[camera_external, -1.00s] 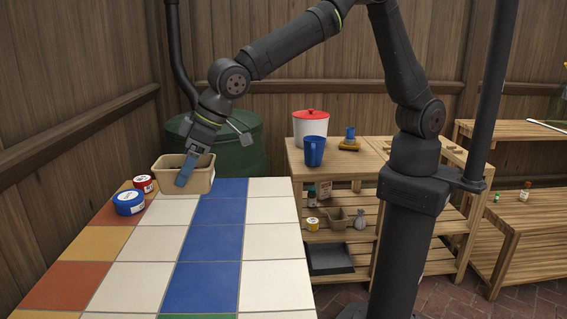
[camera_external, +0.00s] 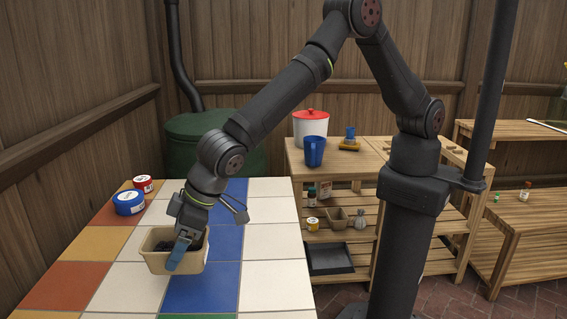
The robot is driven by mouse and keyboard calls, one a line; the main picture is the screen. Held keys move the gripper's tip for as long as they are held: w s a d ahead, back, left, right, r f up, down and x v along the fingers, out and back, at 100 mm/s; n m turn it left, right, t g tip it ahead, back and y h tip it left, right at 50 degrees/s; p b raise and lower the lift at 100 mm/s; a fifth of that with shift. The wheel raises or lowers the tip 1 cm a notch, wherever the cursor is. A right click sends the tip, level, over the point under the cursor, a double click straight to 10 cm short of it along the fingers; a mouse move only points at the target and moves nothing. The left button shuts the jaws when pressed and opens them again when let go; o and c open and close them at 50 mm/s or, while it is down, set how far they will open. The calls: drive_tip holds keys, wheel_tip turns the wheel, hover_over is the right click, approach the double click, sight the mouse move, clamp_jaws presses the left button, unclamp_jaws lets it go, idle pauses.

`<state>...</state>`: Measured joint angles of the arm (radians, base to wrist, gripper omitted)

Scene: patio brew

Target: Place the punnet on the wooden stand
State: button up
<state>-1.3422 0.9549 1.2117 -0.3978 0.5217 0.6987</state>
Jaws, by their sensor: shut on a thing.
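The punnet (camera_external: 158,264) is a beige, open-topped tub with dark contents, over the white and blue tiles of the table. My gripper (camera_external: 184,250) points down at it, with a blue finger outside its near wall, and is shut on that wall. The other finger is mostly hidden. I cannot tell whether the punnet's base touches the tiles. A slatted wooden stand (camera_external: 375,152) with shelves stands right of the tiled table. A second wooden stand (camera_external: 528,212) is at the far right. I cannot tell which one the task names.
A red-lidded white pot (camera_external: 311,131), a blue jug (camera_external: 314,151) and a small blue item on a wooden base (camera_external: 349,143) occupy the nearer stand's top. A green barrel (camera_external: 214,135) stands behind.

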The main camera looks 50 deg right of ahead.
drive_tip(key=shift+f, duration=1.95)
drive_tip(key=shift+f, duration=0.15)
drive_tip(key=o, duration=1)
drive_tip(key=shift+o, duration=0.2)
drive_tip(key=v, duration=1.2)
